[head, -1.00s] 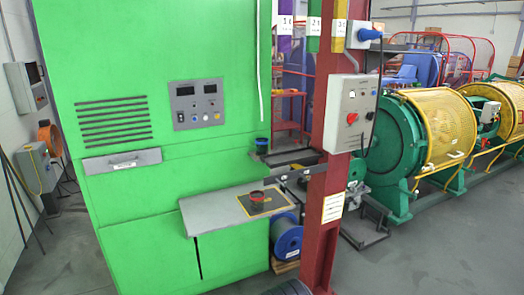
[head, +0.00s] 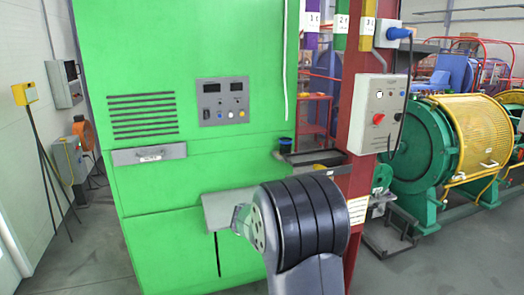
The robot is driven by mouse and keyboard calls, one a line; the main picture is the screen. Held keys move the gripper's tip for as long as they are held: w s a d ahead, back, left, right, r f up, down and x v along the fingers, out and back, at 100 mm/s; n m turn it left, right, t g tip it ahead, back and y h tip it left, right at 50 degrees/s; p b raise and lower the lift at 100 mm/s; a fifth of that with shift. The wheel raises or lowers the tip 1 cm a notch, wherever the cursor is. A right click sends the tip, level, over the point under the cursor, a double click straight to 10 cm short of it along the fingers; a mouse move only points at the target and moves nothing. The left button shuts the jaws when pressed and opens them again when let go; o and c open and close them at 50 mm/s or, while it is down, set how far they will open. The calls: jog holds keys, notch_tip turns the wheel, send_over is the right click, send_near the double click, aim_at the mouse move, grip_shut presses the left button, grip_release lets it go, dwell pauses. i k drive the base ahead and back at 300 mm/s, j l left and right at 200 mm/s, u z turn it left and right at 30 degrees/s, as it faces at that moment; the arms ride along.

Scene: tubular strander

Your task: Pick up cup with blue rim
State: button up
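A small dark cup with a blue rim (head: 285,145) stands upright at the left end of a dark ledge (head: 313,158), by the right edge of the green cabinet. It looks small and far off, and nothing touches it from above. My own dark, rounded arm link fills the lower middle of the head view, below and in front of the cup. My gripper does not show, so I cannot see its fingers.
A red post (head: 357,80) with a grey switch box (head: 379,112) stands right of the cup. A green and yellow machine (head: 470,140) is farther right. Grey floor shows at lower left.

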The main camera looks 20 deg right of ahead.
aim_at(285, 146)
jog(key=i+l+u, duration=0.35)
jog(key=l+u, duration=0.15)
jog(key=i+l+u, duration=0.25)
jog(key=l, duration=0.15)
jog(key=l+u, duration=0.25)
jog(key=i+l, duration=0.15)
jog(key=l, duration=0.3)
jog(key=i+l, duration=0.1)
jog(key=l, duration=0.4)
jog(key=i+l, duration=0.15)
jog(key=l, duration=0.3)
jog(key=i+l+u, duration=0.1)
jog(key=l, duration=0.4)
jog(key=i+l, duration=0.1)
jog(key=l, duration=0.35)
